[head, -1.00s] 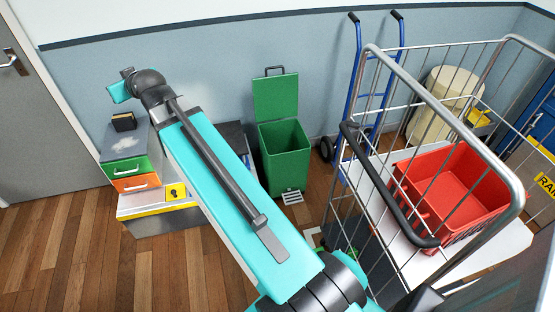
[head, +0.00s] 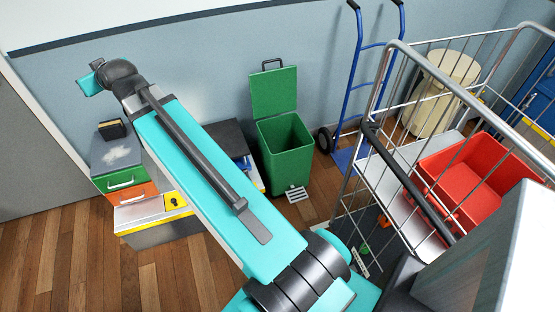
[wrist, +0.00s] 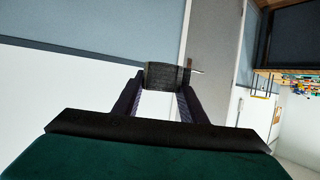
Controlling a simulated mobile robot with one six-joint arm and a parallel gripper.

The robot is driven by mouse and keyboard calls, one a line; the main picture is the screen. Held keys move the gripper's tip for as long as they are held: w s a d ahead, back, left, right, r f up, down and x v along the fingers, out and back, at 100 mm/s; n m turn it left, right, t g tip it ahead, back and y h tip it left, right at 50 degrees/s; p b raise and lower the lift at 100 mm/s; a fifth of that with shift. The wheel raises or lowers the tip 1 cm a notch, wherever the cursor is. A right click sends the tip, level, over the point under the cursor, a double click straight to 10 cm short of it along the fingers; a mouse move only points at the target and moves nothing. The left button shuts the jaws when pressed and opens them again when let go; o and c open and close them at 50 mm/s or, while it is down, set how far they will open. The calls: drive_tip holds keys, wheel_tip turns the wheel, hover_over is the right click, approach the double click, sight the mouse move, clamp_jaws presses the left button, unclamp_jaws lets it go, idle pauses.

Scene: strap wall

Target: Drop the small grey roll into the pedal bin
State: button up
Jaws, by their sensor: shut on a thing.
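The green pedal bin (head: 286,155) stands against the blue wall in the head view, with its lid (head: 273,92) raised and its top open. Its grey pedal (head: 297,193) is on the floor in front. In the wrist view my gripper (wrist: 163,84) is shut on the small grey roll (wrist: 165,75), which is dark and sits crosswise between the fingertips. In the head view my arm reaches to the upper left, and its end is well left of the bin, above the drawer unit. The roll and fingers cannot be made out there.
A drawer unit (head: 118,160) and a low box with a yellow strip (head: 150,213) stand left of the bin. A blue hand truck (head: 356,70) is to its right. A wire cage trolley (head: 392,60) with a red crate (head: 460,180) fills the right side. Wooden floor is clear at lower left.

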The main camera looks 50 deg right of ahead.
drive_tip(key=shift+a, duration=0.15)
idle(0.3)
drive_tip(key=shift+a, duration=0.2)
drive_tip(key=shift+a+r, duration=0.1)
drive_tip(key=shift+a, duration=0.9)
drive_tip(key=shift+w, duration=0.1)
